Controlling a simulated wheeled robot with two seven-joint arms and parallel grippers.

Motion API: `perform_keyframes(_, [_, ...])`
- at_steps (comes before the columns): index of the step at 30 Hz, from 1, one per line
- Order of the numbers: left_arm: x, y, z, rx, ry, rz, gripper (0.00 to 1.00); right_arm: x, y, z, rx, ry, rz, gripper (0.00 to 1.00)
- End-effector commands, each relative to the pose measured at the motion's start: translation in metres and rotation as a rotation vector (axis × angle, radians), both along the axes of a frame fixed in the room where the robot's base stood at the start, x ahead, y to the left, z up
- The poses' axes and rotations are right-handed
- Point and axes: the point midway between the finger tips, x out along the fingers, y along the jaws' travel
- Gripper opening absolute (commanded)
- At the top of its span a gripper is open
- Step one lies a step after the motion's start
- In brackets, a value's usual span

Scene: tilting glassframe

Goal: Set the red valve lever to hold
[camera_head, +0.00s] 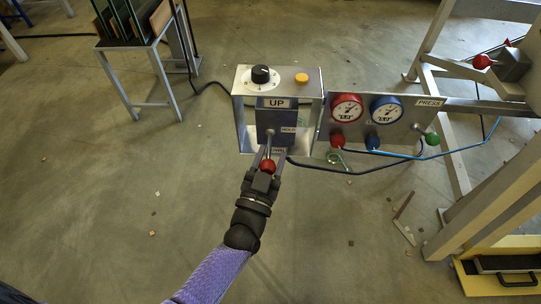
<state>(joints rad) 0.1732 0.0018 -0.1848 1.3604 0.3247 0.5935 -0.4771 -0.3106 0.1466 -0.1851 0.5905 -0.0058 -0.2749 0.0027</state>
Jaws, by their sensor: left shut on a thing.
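A metal control box (241,86) stands near the middle of the view, with a dark front plate labelled UP (277,103) at its top and HOLD partway down its right side. A third label lower down is partly hidden. A lever with a red ball knob (268,165) comes out from this plate and points down toward me. My left gripper (264,173) is shut on the red knob, with its fingers at the lever's end, below the HOLD label. My right gripper is not in view.
Right of the box, a panel carries a red gauge (346,107), a blue gauge (386,109), and red, blue and green (432,139) knobs with hoses. A metal frame (447,150) stands at right. A rack (140,43) with glass panes stands at upper left.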

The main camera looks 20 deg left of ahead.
Motion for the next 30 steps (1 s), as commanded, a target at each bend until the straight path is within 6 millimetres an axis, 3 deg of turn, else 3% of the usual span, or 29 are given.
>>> perform_keyframes(3, [-0.001, -0.001, -0.003, 0.000, 0.009, -0.003, 0.00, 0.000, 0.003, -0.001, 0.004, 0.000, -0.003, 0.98])
perform_keyframes(4, [-0.001, -0.001, -0.003, 0.000, 0.009, -0.003, 0.55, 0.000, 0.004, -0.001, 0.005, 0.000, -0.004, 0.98])
perform_keyframes(8, [-0.001, -0.001, -0.002, 0.000, 0.006, -0.002, 0.83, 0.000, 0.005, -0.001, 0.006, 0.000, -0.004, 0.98])
perform_keyframes(17, [-0.003, 0.000, -0.001, 0.000, 0.003, -0.001, 0.83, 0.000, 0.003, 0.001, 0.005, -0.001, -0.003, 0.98])
perform_keyframes(27, [-0.077, -0.001, -0.018, 0.000, 0.006, -0.002, 0.83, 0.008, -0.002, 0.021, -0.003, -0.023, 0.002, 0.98])
perform_keyframes(30, [-0.091, -0.001, -0.023, -0.001, 0.005, -0.001, 0.83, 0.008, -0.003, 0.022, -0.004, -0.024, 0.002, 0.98])
